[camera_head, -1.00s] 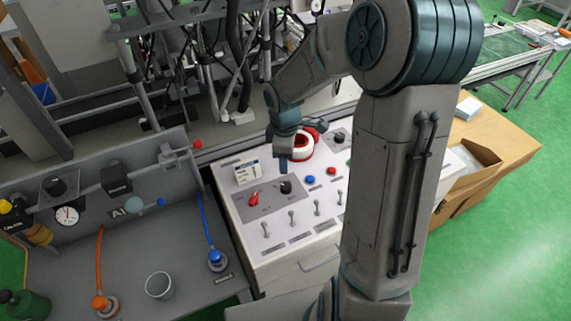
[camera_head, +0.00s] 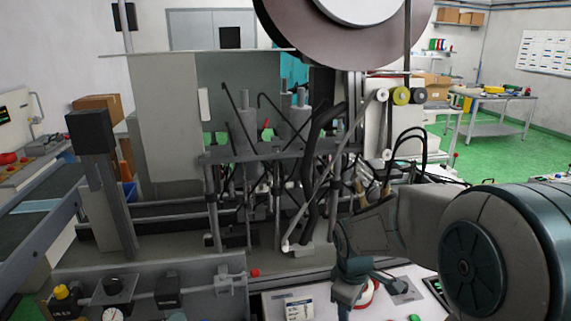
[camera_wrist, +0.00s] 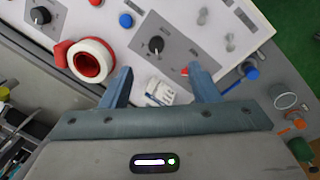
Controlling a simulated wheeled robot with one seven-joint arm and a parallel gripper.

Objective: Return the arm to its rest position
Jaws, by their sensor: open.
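My arm reaches in from the right of the head view, bent over a white control panel (camera_head: 275,305). My gripper (camera_head: 346,303) points down above the panel, beside a red and white ring (camera_head: 367,296); its lower end is cut off by the picture's edge. In the wrist view the two blue-grey fingers of my gripper (camera_wrist: 159,72) are spread apart with nothing held between them. Beyond and below them are a black knob (camera_wrist: 156,44), a small white box (camera_wrist: 160,92) and a red knob (camera_wrist: 185,71). The ring (camera_wrist: 90,60) lies left of the fingers.
A machine frame with rods and hoses (camera_head: 250,190) stands just behind the panel, under a large brown reel (camera_head: 345,30). A grey fixture with valves (camera_head: 168,290) is at the lower left. Green floor (camera_head: 500,150) is open at the right, beyond my arm.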

